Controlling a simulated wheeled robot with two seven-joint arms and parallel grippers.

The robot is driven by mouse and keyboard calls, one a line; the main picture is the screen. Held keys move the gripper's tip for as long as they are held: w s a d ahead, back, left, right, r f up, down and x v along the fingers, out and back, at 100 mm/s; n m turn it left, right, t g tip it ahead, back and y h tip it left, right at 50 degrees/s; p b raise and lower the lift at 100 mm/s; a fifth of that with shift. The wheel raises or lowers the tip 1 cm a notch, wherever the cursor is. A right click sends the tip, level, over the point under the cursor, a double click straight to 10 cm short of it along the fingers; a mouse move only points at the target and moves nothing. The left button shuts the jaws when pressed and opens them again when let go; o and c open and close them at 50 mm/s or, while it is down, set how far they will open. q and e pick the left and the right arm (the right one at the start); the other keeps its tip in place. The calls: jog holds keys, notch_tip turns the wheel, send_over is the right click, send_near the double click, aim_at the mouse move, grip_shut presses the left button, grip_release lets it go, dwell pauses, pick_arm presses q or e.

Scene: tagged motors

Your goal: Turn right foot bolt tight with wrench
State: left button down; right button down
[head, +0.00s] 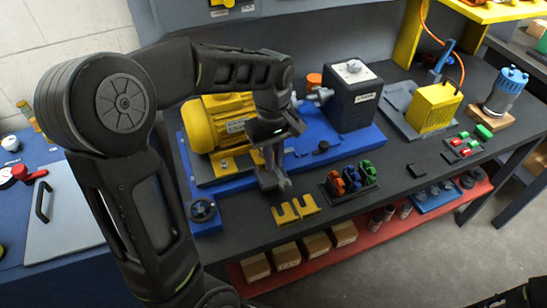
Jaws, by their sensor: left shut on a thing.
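The yellow motor (220,122) sits on a blue base plate (345,145) on the dark workbench. My left gripper (272,178) points down in front of the motor's right end, close to its foot. It is shut on a grey metal thing that looks like the wrench, but grey fingers and tool are hard to tell apart. The right foot bolt is hidden behind my gripper, so I cannot tell whether the tool touches it. My right gripper is out of view; only a dark piece of my right arm shows at the lower right corner.
A black box (352,103) with a white dial stands right of the motor. Yellow slotted plates (296,210) and a rack of coloured clips (350,181) lie at the bench front. A yellow unit (434,107) and a blue-capped motor (505,92) stand farther right. Boxes sit on the red lower shelf (372,240).

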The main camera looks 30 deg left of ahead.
pick_arm(q)
jog(key=shift+f, duration=0.15)
dwell(0.5)
jog(key=shift+f+b, duration=0.5)
jog(key=shift+f, duration=0.1)
dwell(0.4)
jog(key=shift+s+a+m, duration=0.55)
jog(key=shift+s+m, duration=0.1)
jog(key=shift+m, duration=0.55)
jog(key=shift+s+a+m, duration=0.25)
jog(key=shift+a+m, duration=0.05)
jog(key=shift+m, duration=0.35)
jog(key=shift+s+a+m, duration=0.25)
jog(key=shift+a+m, duration=0.05)
jog(key=shift+m, duration=0.35)
jog(key=shift+s+a, duration=0.1)
